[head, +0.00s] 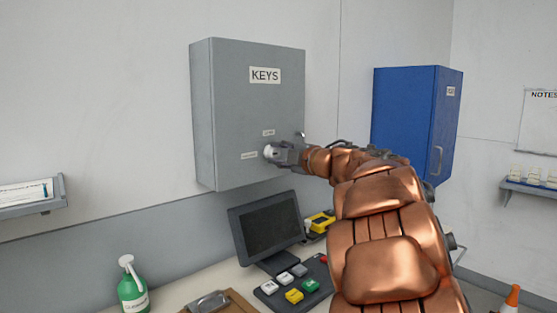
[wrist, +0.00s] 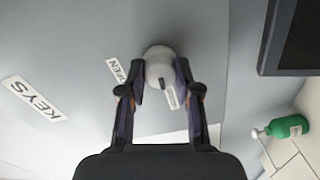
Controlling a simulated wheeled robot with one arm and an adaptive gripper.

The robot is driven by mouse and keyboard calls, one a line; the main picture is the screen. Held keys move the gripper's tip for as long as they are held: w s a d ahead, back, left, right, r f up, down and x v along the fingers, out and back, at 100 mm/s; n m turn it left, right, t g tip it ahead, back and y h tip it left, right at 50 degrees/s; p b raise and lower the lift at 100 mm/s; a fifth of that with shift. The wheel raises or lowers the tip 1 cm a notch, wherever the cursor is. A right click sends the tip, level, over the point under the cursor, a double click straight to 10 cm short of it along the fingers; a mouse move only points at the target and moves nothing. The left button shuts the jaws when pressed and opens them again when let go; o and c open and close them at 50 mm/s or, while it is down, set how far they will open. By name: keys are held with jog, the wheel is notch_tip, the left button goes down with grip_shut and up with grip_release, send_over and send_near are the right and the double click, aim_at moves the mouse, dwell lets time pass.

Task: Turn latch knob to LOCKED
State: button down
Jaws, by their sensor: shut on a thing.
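The pale round latch knob (head: 270,152) sits on the grey KEYS cabinet (head: 228,110), low on its front. My gripper (head: 277,153) has come in from the right and is shut on it. In the wrist view the knob (wrist: 159,56) lies between the two fingertips (wrist: 160,78). A dark mark on the knob points down in that view, close to a small label (wrist: 172,97) whose text I cannot read.
A blue cabinet (head: 405,115) hangs to the right, behind my arm. Below are a monitor (head: 268,228), a button panel (head: 290,286) and a green spray bottle (head: 132,290) on the counter. A wall tray (head: 30,203) is at the left.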

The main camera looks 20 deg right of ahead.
jog(key=shift+n, duration=0.5)
jog(key=c, duration=0.8)
grip_release()
jog(key=v, duration=1.2)
